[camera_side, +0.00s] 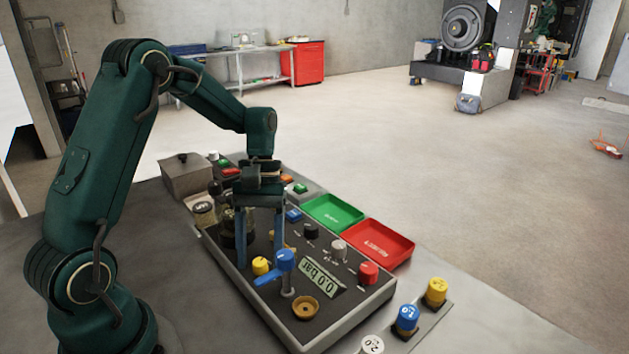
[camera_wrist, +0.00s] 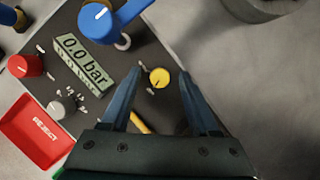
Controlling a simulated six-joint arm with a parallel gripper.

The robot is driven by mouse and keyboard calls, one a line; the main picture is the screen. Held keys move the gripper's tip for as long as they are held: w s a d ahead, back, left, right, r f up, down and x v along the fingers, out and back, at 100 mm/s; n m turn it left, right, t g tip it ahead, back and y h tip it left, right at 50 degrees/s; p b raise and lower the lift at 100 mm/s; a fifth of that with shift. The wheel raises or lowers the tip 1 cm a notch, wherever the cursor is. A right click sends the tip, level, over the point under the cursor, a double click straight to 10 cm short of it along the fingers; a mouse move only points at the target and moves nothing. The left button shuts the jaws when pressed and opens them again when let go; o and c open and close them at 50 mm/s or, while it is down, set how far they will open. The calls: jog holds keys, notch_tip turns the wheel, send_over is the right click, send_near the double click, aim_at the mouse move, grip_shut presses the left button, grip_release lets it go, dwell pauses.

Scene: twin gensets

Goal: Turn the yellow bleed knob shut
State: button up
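The yellow bleed knob (camera_side: 261,266) is a small round cap on the dark panel, left of the blue lever valve (camera_side: 285,262). In the wrist view the knob (camera_wrist: 160,78) shows a pale mark on its top. My gripper (camera_side: 260,252) points down over the panel. Its two blue fingers are spread, with a finger on each side of the knob in the wrist view (camera_wrist: 159,74). Gaps show between the knob and both fingers there, and nothing is held. How far the tips are above the panel is hard to tell.
The display (camera_side: 319,280) reads 0.0 bar. A red knob (camera_side: 368,272), a grey knob (camera_side: 338,248) and a brass ring (camera_side: 306,307) share the panel. The red reject tray (camera_side: 405,243) and green tray (camera_side: 333,212) lie beyond it. Blue and yellow capped pieces stand at right.

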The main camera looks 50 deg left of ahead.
aim_at(270, 268)
jog(key=shift+v, duration=2.55)
jog(key=shift+w+d+r, duration=0.2)
jog(key=shift+r, duration=0.15)
jog(key=s+d+r+m+t+y, duration=0.3)
jog(key=s+d+r+m+t, duration=0.2)
jog(key=s+d+m+t, duration=0.2)
jog(key=s+m+t, duration=0.1)
jog(key=s+m, duration=0.1)
jog(key=shift+s+d+t, duration=0.25)
jog(key=shift+d+t, duration=0.05)
